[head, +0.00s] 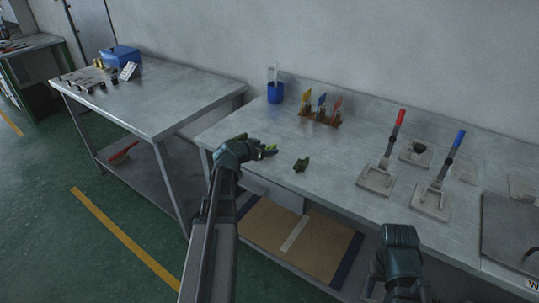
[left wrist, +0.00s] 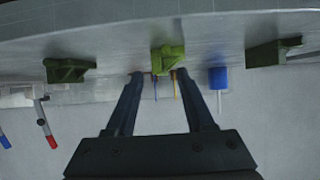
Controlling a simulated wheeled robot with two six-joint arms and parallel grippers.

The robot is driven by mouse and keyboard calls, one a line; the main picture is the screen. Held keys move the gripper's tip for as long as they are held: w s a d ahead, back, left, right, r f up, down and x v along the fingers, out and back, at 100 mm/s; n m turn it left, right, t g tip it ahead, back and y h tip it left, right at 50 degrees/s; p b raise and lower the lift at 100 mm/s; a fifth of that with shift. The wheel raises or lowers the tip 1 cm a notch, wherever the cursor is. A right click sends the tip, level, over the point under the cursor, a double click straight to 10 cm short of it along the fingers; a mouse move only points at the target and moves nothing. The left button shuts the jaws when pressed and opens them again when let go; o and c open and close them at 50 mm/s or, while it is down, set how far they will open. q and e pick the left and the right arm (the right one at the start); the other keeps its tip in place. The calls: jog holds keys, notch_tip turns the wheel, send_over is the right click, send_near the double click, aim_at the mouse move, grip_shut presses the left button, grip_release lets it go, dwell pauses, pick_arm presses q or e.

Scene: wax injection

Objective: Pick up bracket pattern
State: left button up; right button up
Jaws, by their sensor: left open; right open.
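Three green wax patterns show in the left wrist view: a bright green one (left wrist: 168,58) in the middle, a darker one (left wrist: 68,69) at left and another dark one (left wrist: 273,52) at right. I cannot tell for certain which is the bracket pattern. My left gripper (left wrist: 158,75) is open, with the bright green pattern just beyond and between its fingertips, not clasped. In the head view, my left gripper (head: 265,151) is at the bench's front left, partly covering the bright pattern (head: 271,149). A dark pattern (head: 301,165) lies to its right. My right gripper (head: 398,262) is low at right, fingertips unclear.
The grey bench (head: 350,150) holds a blue cup (head: 275,92), a rack of coloured tools (head: 320,118), a red-handled press (head: 378,180) and a blue-handled press (head: 432,203). Another table (head: 170,95) stands at left. The bench middle is clear.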

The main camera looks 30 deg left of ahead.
pick_arm(q)
jog(key=shift+x, duration=0.75)
jog(key=shift+s, duration=0.1)
jog(key=shift+c, duration=0.2)
grip_shut()
dwell(0.5)
